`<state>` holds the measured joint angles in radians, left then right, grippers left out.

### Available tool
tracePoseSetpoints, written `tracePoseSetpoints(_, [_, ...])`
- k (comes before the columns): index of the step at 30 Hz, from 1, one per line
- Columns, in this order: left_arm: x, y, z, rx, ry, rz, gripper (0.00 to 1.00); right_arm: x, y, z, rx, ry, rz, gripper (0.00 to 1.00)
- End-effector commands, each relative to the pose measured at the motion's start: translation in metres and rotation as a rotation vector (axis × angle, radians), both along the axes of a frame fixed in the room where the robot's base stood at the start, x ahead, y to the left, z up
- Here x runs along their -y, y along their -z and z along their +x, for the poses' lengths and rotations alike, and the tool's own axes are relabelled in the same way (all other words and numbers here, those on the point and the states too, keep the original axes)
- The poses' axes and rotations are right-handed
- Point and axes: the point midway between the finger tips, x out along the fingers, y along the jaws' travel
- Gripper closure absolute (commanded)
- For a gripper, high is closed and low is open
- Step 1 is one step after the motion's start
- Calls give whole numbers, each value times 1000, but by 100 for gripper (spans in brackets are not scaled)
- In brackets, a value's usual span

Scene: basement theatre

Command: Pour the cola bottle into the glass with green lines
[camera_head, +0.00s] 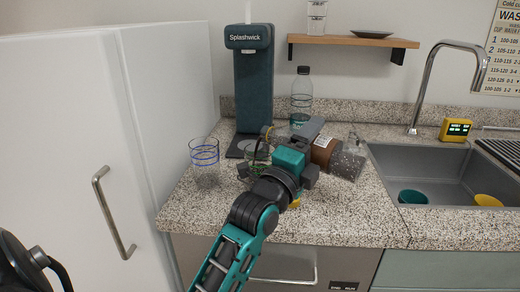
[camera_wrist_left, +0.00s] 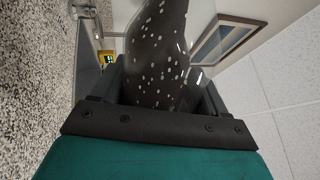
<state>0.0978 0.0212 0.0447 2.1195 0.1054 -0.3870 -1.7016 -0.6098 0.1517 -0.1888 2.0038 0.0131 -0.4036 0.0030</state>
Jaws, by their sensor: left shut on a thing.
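My left gripper (camera_head: 308,150) is shut on the cola bottle (camera_head: 325,153), which has a brown middle and a darker, speckled right end. The bottle lies tipped over above the counter, and the gripper hides its left part. In the left wrist view the cola bottle (camera_wrist_left: 157,45) is dark with pale bubbles, between the fingers. The glass with green lines (camera_head: 249,169) stands left of the gripper, mostly hidden by the arm. I cannot tell whether any cola is flowing. My right gripper is not in view.
A glass with blue lines (camera_head: 205,165) stands at the left of the counter. A Splashwick machine (camera_head: 252,85) and a clear bottle (camera_head: 301,95) stand behind. A sink (camera_head: 430,175) with a teal and a yellow cup is at the right. A shelf (camera_head: 350,41) hangs above.

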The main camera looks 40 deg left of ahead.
Motion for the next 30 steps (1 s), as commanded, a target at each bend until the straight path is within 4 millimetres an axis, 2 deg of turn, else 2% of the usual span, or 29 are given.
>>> tracePoseSetpoints(30, [-3,-5,3,4,1,-29,78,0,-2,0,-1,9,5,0])
